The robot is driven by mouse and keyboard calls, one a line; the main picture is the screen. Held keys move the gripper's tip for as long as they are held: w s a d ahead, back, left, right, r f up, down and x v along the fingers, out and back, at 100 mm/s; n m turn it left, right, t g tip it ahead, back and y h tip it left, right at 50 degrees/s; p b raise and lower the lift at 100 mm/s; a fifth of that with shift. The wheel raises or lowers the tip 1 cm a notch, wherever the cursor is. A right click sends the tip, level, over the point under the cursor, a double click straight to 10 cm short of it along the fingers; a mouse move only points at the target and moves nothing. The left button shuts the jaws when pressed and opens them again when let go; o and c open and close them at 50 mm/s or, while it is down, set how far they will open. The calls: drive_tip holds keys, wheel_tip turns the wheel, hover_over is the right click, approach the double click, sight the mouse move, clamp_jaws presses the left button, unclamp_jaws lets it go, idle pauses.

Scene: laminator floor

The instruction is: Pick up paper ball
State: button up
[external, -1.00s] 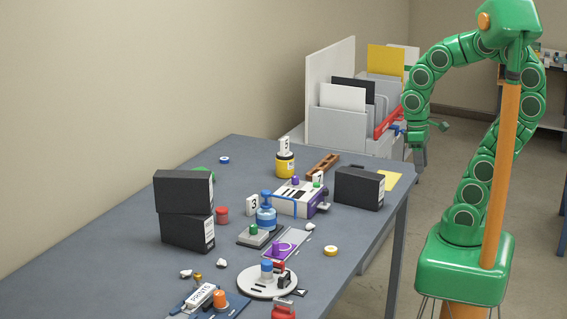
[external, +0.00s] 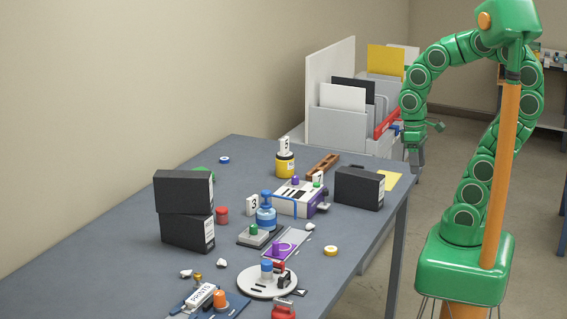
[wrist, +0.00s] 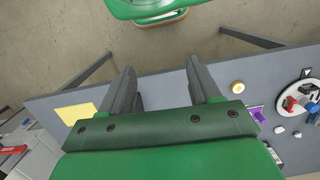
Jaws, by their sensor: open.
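Small crumpled white paper balls lie on the grey table. One paper ball (external: 310,226) is beside the purple-marked card, left of the yellow tape roll. Two more, a left one (external: 186,274) and a right one (external: 221,263), lie nearer the front, behind the PRINTS block. My gripper (external: 415,160) hangs beyond the table's right edge, pointing down, away from all of them. In the wrist view my gripper (wrist: 161,68) is open, with nothing between its fingers. Small white lumps (wrist: 279,129) show at the right there; I cannot tell which ball is which.
Two stacked black boxes (external: 184,192) stand at the left, and another black box (external: 359,188) near the right edge. A blue bottle (external: 266,214), a yellow tape roll (external: 330,250) and a round white base (external: 266,284) crowd the middle. The table's left front is clear.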

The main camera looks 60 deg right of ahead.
drive_tip(key=w+a+f+m+y, duration=0.1)
drive_tip(key=w+a+f+m, duration=0.15)
drive_tip(key=w, duration=0.35)
drive_tip(key=w+a+f+m+t+y, duration=0.1)
drive_tip(key=w+m, duration=0.3)
drive_tip(key=w, duration=0.2)
drive_tip(key=w+a+f+m+y, duration=0.1)
drive_tip(key=w+a+f+m, duration=0.15)
drive_tip(key=w, duration=0.35)
drive_tip(key=m+t+y, duration=0.1)
drive_tip(key=m, duration=0.9)
approach(311, 223)
drive_tip(key=f, duration=0.1)
drive_tip(key=shift+w+a+f, duration=0.15)
drive_tip(key=shift+a+f, duration=0.25)
drive_tip(key=shift+f, duration=0.15)
drive_tip(key=shift+w+a+f, duration=0.2)
drive_tip(key=shift+a+f, duration=0.25)
drive_tip(key=shift+f, duration=0.1)
drive_tip(key=shift+s+x, duration=0.2)
drive_tip(key=shift+x, duration=1.1)
drive_tip(key=shift+s+x, duration=0.15)
drive_tip(key=shift+x, duration=1.2)
drive_tip(key=shift+d, duration=0.15)
drive_tip(key=shift+c, duration=0.3)
drive_tip(key=c, duration=1)
drive_tip(key=shift+c, duration=0.3)
